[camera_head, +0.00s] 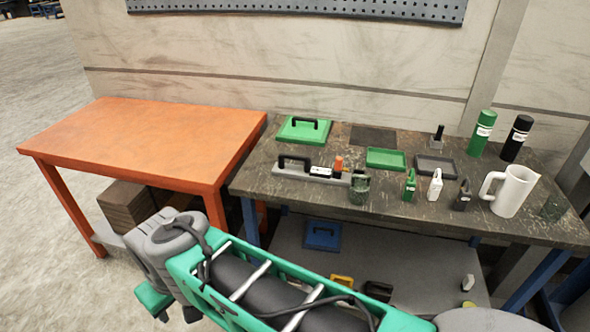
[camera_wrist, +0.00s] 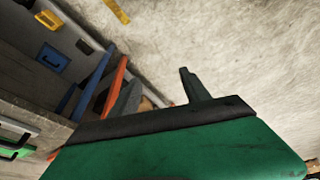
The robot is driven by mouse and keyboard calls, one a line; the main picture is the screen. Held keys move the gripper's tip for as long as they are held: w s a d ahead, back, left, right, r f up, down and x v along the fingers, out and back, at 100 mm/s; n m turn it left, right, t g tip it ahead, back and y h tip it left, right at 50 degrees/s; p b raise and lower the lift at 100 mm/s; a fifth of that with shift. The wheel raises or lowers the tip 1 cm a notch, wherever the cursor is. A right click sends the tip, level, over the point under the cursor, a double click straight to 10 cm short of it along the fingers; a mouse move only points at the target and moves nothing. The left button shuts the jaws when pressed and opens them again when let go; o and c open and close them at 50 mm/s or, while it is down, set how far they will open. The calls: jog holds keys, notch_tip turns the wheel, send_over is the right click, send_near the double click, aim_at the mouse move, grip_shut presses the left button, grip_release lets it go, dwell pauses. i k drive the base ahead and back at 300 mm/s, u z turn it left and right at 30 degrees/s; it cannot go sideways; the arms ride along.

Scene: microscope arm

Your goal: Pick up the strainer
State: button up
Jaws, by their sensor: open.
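No thing is plainly a strainer at this size. A small dark-green, cup-like thing (camera_head: 360,188) stands near the front middle of the dark worktop and looks partly see-through. A similar dark one (camera_head: 553,207) stands at the right end, beside the white jug. I cannot tell whether either is the strainer. My gripper (camera_head: 168,308) is low in front of the tables, at lower left in the head view, pointing down, open and empty. It is well apart from the worktop things. One dark finger shows in the wrist view (camera_wrist: 192,86).
The dark worktop (camera_head: 260,185) also holds green and grey trays, a green lid with a handle, several small bottles, a white jug (camera_head: 512,191) and two tall cylinders. The orange table (camera_head: 150,140) at left is bare. A lower shelf (camera_head: 400,262) holds a blue case.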

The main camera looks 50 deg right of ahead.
aim_at(359, 192)
jog(key=u, duration=0.75)
jog(key=k, duration=1.3)
jog(key=z, duration=1.2)
jog(key=i, duration=1)
jog(key=z, duration=0.05)
